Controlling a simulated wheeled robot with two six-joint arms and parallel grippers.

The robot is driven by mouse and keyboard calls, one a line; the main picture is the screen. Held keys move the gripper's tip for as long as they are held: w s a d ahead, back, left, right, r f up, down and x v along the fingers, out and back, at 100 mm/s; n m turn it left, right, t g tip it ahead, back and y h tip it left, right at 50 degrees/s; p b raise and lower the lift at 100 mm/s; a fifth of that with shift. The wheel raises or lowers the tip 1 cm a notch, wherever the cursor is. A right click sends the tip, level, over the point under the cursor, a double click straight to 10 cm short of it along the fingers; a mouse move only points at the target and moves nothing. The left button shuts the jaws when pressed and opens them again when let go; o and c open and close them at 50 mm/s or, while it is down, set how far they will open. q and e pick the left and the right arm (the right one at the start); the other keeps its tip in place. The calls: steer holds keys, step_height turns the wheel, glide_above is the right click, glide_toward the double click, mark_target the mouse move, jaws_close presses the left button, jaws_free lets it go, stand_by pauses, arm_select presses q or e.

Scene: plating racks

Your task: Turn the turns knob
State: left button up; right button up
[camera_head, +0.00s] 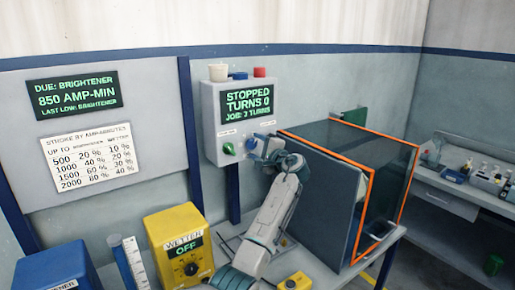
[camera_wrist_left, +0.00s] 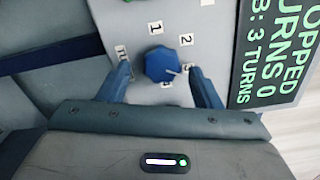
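The turns knob is a blue faceted knob (camera_wrist_left: 162,65) with a white pointer line on the grey control box (camera_head: 209,120). In the left wrist view it lies between my two fingers, with number labels around it; the pointer slants to the lower right. My left gripper (camera_head: 258,150) is at the box's lower right in the head view. Its fingers are apart, one on each side of the knob, with gaps visible. Contact is not visible. The box's screen (camera_head: 247,102) reads STOPPED, TURNS 0; the wrist view's screen (camera_wrist_left: 278,55) shows 3 TURNS. My right gripper is not in view.
A green knob (camera_head: 228,149) sits left of the gripper on the same box. An orange-framed enclosure (camera_head: 365,190) stands close right of my arm. A yellow WETTER box (camera_head: 163,228) and a blue box (camera_head: 45,272) stand at lower left.

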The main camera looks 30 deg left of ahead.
arm_select(q)
steer(key=shift+s+d+f+b, duration=0.1)
steer(key=shift+s+d+b, duration=0.15)
steer(key=shift+d, duration=0.25)
steer(key=b+v, duration=0.3)
steer(key=v, duration=0.6)
steer(key=shift+d+b, duration=0.35)
